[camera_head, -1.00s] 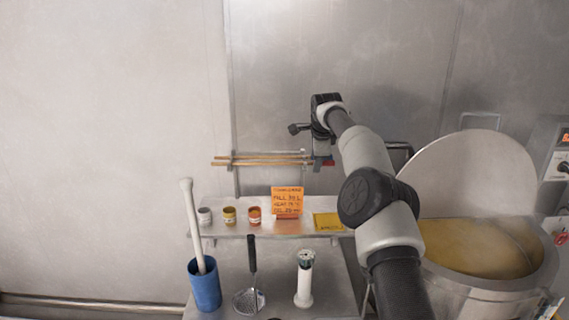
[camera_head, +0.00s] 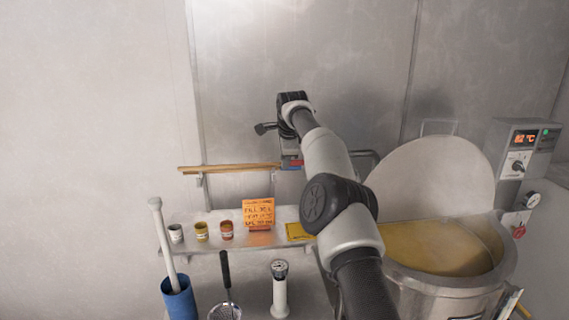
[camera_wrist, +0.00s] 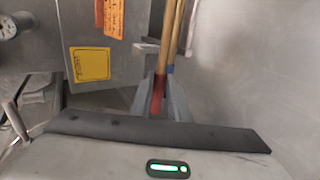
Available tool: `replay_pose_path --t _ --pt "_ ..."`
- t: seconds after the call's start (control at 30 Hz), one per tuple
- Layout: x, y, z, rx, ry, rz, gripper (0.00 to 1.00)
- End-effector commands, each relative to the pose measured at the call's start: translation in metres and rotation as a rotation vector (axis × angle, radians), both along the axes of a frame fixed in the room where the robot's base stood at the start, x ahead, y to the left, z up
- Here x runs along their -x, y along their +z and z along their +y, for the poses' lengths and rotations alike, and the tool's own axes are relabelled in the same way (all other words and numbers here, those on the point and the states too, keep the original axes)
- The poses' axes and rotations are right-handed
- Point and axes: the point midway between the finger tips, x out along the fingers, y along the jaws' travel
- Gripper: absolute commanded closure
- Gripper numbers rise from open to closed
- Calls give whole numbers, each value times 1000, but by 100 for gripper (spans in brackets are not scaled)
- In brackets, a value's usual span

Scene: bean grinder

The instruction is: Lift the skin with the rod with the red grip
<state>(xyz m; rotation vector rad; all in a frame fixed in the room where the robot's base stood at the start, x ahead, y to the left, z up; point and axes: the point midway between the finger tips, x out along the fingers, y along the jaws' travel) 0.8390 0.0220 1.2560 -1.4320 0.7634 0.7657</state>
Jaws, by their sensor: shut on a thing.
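The rod with the red grip (camera_wrist: 157,94) shows in the wrist view, its red end between the fingers of my gripper (camera_wrist: 160,104). My gripper is shut on it. A second wooden rod with a blue band (camera_wrist: 171,68) lies right beside it. In the head view the two wooden rods (camera_head: 228,168) lie level along the back wall, and my gripper (camera_head: 290,160) is at their right end. The yellowish surface in the round vat (camera_head: 425,247) is at the right; I cannot make out a separate skin on it.
A steel shelf (camera_head: 245,239) holds small jars (camera_head: 201,231), an orange note (camera_head: 259,213) and a yellow card (camera_head: 299,231). Below stand a blue container (camera_head: 180,299), a skimmer (camera_head: 225,311) and a white cylinder (camera_head: 280,290). The vat's raised lid (camera_head: 430,185) is behind its opening.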

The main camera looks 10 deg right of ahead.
Motion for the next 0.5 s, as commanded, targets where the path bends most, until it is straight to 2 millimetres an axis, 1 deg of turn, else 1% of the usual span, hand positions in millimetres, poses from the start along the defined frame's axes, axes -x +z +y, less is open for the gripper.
replay_pose_path --t 0.03,0.27,0.37,0.4,0.43,0.5 --pt "4 -15 -1 1 0 0 100" --pt "27 -16 -2 3 -1 -2 100" --pt "46 -15 -2 4 -1 -2 100" --pt "54 -16 -3 6 -3 -1 100" --pt "61 -12 -2 5 -1 -1 100" --pt "77 -12 -3 6 -3 -1 100"
